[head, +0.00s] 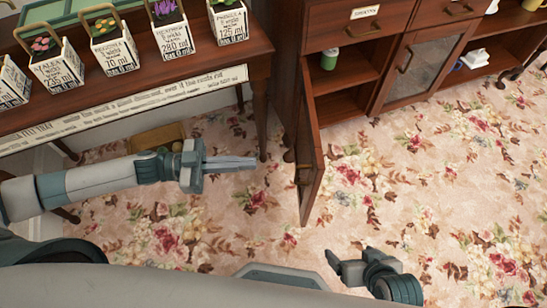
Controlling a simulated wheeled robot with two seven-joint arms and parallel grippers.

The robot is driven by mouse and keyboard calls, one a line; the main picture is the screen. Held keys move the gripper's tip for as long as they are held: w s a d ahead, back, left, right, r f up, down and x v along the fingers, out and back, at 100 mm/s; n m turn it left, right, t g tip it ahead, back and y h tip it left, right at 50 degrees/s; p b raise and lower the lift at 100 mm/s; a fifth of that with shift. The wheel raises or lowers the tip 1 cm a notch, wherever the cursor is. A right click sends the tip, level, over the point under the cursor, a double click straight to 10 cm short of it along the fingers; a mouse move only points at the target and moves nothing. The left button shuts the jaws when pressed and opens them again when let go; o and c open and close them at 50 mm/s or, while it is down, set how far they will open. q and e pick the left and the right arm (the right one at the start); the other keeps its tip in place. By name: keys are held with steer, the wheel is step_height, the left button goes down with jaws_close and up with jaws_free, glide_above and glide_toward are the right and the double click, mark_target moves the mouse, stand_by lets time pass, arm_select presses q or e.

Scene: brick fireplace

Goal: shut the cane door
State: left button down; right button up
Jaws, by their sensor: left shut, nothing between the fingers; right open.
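The cane door (309,150) is a wooden cabinet door that stands wide open, jutting out from the left end of the wooden cabinet (341,43) over the carpet. I see it almost edge-on, so its panel is mostly hidden. A handle shows on its left face. My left gripper (252,163) is shut and empty, pointing right, a short way left of the door and apart from it. My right gripper (335,268) is open and empty, low in the view, below and right of the door's near end.
A green can (329,59) stands on the open compartment's shelf. A glass-paned door (424,67) beside it looks closed. A wooden table (190,70) with several labelled flower boxes stands at upper left. Floral carpet (430,190) is free right of the door.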

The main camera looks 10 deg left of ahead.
mark_target(314, 160)
arm_select(q)
steer(key=x, duration=1.3)
steer(key=shift+w+d+p, duration=0.1)
steer(key=shift+d+p, duration=0.2)
steer(key=shift+d, duration=0.1)
steer(key=shift+d, duration=0.1)
